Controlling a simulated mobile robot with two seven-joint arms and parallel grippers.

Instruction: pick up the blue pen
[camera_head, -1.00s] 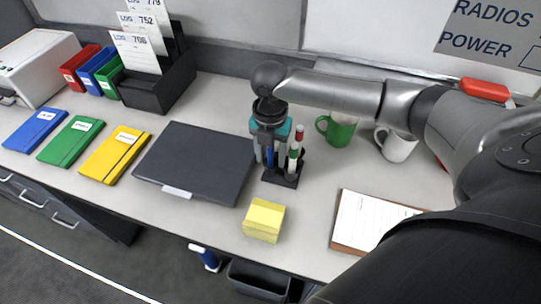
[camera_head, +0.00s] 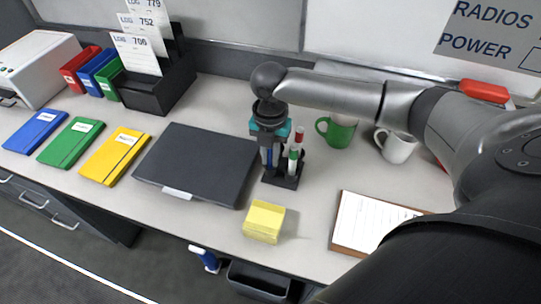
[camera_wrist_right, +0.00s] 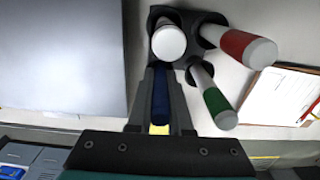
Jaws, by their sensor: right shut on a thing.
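My right gripper (camera_head: 268,162) points down over the dark pen holder (camera_head: 287,182) and is shut on the blue pen (camera_head: 269,157). In the right wrist view the blue pen (camera_wrist_right: 160,95) stands between the two fingers (camera_wrist_right: 160,110). Its lower end is hidden, so I cannot tell how deep it sits in the holder. A white-bodied pen with a red end (camera_wrist_right: 245,46), one with a green end (camera_wrist_right: 215,98) and a white round-topped one (camera_wrist_right: 168,42) stand in the holder close by. My left gripper is not in view.
A dark closed laptop-like slab (camera_head: 200,162) lies left of the holder. Yellow sticky notes (camera_head: 263,221) lie in front. A clipboard (camera_head: 372,222) lies to the right. A green mug (camera_head: 338,131) and a white mug (camera_head: 397,147) stand behind on the right.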

